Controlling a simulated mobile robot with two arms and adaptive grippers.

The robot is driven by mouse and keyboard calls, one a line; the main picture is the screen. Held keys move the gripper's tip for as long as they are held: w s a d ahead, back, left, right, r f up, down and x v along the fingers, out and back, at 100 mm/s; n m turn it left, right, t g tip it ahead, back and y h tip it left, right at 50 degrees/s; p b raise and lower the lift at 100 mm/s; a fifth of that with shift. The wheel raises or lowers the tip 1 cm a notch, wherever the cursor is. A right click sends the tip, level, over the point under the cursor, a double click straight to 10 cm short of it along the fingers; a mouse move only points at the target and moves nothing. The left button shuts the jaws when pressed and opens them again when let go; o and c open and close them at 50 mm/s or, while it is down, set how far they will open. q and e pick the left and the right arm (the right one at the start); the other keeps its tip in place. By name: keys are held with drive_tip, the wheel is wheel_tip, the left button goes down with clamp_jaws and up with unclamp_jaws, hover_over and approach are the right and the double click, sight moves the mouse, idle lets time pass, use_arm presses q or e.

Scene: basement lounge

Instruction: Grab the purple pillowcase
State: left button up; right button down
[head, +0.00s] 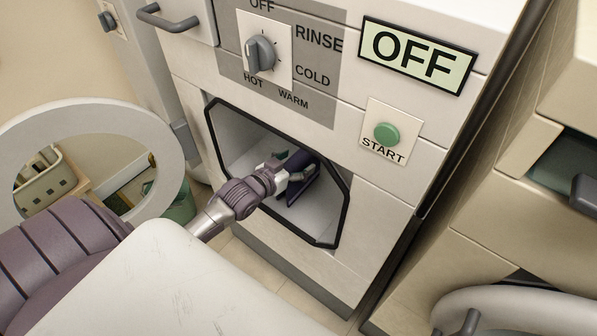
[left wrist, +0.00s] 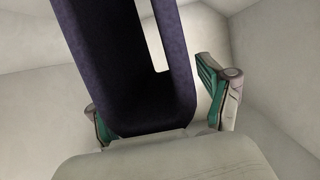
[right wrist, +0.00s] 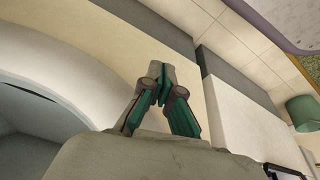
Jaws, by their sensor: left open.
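The purple pillowcase (head: 297,189) is inside the front opening of the washing machine, partly hidden by my left gripper. In the left wrist view it is a dark purple piece (left wrist: 115,70) with an open slot, standing up from between the fingers. My left gripper (head: 292,172) reaches through the opening. Its green-padded fingers are apart, one on each side of the pillowcase's lower end (left wrist: 158,108); I cannot tell whether they touch it. My right gripper (right wrist: 160,85) is seen only in its wrist view, with fingers drawn together and nothing visible between them.
The washing machine (head: 375,210) has a black-rimmed opening (head: 345,200), a dial (head: 262,53), a green start button (head: 387,134) and an OFF sign (head: 418,56). A round ring-shaped door (head: 160,130) stands left of the opening. Another beige machine (head: 540,225) is at the right.

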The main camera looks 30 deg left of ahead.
use_arm(q)
drive_tip(key=shift+c, duration=0.3)
drive_tip(key=c, duration=1.2)
drive_tip(key=shift+r, duration=0.1)
